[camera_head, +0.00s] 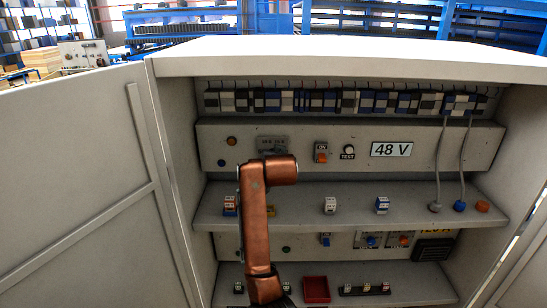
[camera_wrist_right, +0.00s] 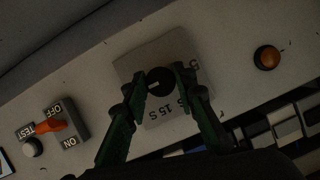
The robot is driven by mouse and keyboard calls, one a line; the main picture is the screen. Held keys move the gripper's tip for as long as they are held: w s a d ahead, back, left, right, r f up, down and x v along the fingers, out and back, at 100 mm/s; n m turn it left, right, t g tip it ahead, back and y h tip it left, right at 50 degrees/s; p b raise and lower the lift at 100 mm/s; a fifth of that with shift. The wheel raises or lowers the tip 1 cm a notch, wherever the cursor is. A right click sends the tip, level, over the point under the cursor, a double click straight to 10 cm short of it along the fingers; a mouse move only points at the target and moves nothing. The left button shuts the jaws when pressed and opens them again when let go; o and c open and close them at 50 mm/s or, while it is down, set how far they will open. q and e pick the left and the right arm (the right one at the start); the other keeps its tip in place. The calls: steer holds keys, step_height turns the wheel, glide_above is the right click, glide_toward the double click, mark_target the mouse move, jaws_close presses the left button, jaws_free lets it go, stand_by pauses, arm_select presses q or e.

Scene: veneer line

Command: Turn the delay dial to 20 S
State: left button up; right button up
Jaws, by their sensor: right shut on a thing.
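The delay dial is a dark round knob (camera_wrist_right: 157,81) on a grey square plate (camera_wrist_right: 150,57) in the right wrist view. A pale mark shows on the left side of the knob. "15 S" is legible below the knob; other labels are partly covered by the fingers. My right gripper (camera_wrist_right: 164,80) has its two dark green fingers on either side of the knob, shut on it. In the head view, the plate (camera_head: 272,145) sits on the cabinet's upper panel, partly hidden behind my copper-coloured arm. My left gripper is not in view.
An ON/OFF switch with an orange lever (camera_wrist_right: 50,126) and a TEST button (camera_wrist_right: 32,147) are beside the plate. An amber round button (camera_wrist_right: 267,57) is on the other side. A "48 V" label (camera_head: 391,149) is farther right. The open cabinet door (camera_head: 80,190) fills the left.

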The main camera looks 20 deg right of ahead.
steer(key=shift+r, duration=0.15)
steer(key=o, duration=1.2)
steer(key=shift+c, duration=0.2)
steer(key=v, duration=1.2)
